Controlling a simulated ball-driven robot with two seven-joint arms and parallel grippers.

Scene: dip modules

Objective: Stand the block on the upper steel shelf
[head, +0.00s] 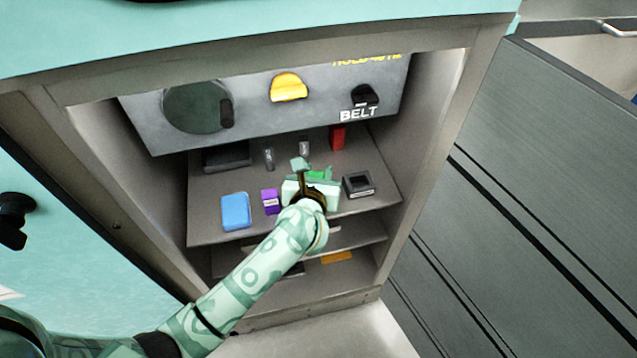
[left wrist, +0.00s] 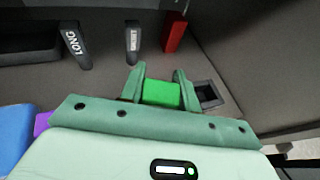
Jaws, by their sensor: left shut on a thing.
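A bright green block (left wrist: 161,93) is between the two fingers of my left gripper (left wrist: 160,82) in the left wrist view. In the head view the green block (head: 319,175) shows partly, behind my left gripper (head: 314,170), which covers the rest. The gripper is shut on it, over the upper steel shelf (head: 335,215) inside the open cabinet. I cannot tell whether the block touches the shelf. My right gripper is not in view.
On the upper shelf are a blue case (head: 235,211), a purple box (head: 270,201), a black open box (head: 358,184), a red block (head: 338,138), a dark flat case (head: 227,157) and two grey upright pieces (head: 268,158). A lower shelf holds an orange piece (head: 337,257). A control panel hangs above.

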